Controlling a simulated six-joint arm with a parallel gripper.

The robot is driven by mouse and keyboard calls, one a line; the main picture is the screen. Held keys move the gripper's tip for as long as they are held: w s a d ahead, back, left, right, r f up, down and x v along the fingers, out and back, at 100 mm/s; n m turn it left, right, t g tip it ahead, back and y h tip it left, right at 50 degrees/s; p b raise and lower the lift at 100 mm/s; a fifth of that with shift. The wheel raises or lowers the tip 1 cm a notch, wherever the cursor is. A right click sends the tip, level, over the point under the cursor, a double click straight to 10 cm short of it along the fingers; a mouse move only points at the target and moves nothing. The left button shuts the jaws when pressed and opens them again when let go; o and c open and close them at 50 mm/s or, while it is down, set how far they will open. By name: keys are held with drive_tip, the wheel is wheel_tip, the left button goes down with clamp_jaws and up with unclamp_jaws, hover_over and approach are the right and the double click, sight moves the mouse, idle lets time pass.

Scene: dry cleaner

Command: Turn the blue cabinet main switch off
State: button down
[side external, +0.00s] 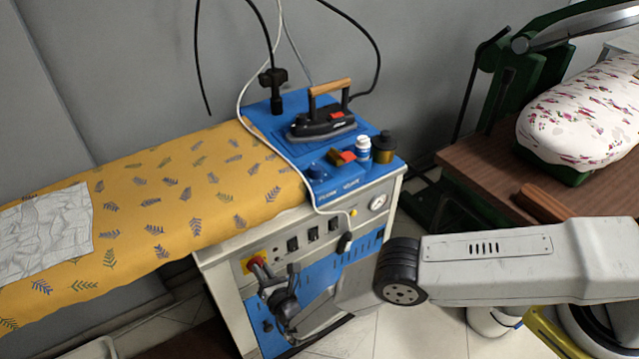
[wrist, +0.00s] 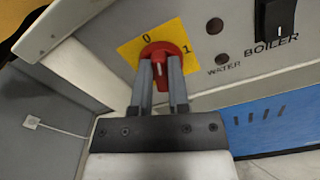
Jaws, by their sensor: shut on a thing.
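The blue cabinet (side external: 318,277) has a white frame and a blue lower panel. Its main switch (wrist: 160,49) is a red rotary knob on a yellow plate (wrist: 128,52) marked 0 and 1. The switch also shows small at the cabinet's upper left front in the side view (side external: 256,261). My gripper (wrist: 160,67) is shut on the red knob, one finger on each side of its grip. A pale mark shows on the knob between the fingers; which number it points to I cannot tell. In the side view my gripper (side external: 264,272) reaches the panel, partly covering the switch.
A black BOILER rocker switch (wrist: 275,20) sits right of the knob, with a WATER lamp (wrist: 222,59) between. Above are a yellow ironing board (side external: 190,190) and an iron (side external: 322,122) on the blue top. A wooden table (side external: 490,165) stands at the right.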

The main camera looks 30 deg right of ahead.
drive_tip(key=shift+n, duration=0.3)
drive_tip(key=shift+a+n, duration=0.2)
drive_tip(key=shift+n, duration=1.7)
drive_tip(key=c, duration=0.6)
unclamp_jaws()
drive_tip(key=shift+s, duration=0.15)
drive_tip(key=s, duration=0.7)
drive_tip(key=shift+s, duration=0.25)
